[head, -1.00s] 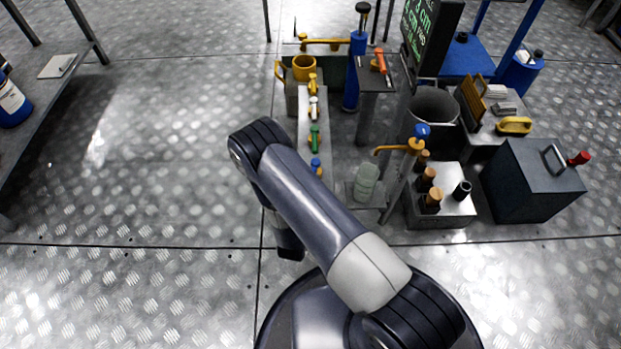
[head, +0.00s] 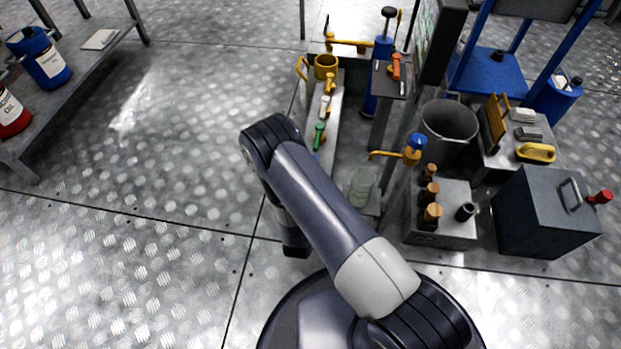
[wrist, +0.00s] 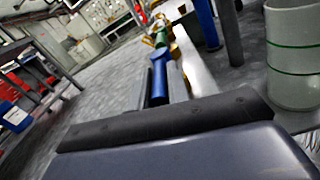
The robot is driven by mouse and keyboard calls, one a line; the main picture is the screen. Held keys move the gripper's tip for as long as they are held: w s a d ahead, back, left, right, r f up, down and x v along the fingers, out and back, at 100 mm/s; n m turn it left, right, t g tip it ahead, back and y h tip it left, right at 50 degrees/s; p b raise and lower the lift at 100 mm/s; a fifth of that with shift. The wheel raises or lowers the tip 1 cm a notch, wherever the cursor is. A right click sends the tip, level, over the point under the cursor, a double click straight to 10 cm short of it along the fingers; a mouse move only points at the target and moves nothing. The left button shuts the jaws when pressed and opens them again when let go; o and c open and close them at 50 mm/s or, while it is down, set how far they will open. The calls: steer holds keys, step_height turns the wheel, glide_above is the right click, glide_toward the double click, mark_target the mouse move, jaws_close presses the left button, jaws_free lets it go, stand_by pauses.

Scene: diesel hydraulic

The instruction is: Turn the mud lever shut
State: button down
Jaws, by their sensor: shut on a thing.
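A row of colored levers stands on a grey metal rail: yellow (head: 330,81), white (head: 324,106), green (head: 319,134) and blue (head: 316,157). No label tells which is the mud lever. In the wrist view the blue lever (wrist: 160,73) is nearest and points toward my gripper (wrist: 163,88). My gripper is shut on its handle, with a dark finger along its left side. The green lever (wrist: 161,53) shows just beyond it. In the head view my arm hides the gripper and most of the blue lever.
A clear jar (head: 361,186) stands right of the rail; it also shows in the wrist view (wrist: 294,55). A yellow tap with a blue top (head: 412,152), a bucket (head: 448,121) and a dark box (head: 545,212) stand further right.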

steer(key=c, duration=1.3)
jaws_free()
steer(key=shift+c, duration=0.2)
steer(key=shift+s, duration=0.1)
steer(key=s+a+p, duration=0.2)
steer(key=s+p, duration=0.1)
steer(key=s, duration=0.7)
steer(key=shift+s, duration=0.2)
steer(key=w+b, duration=0.1)
steer(key=w, duration=0.2)
steer(key=w+d+b, duration=0.1)
steer(key=w, duration=0.3)
steer(key=w+d+b, duration=0.1)
steer(key=w, duration=0.2)
steer(key=shift+w, duration=0.35)
steer(key=shift+s, duration=0.15)
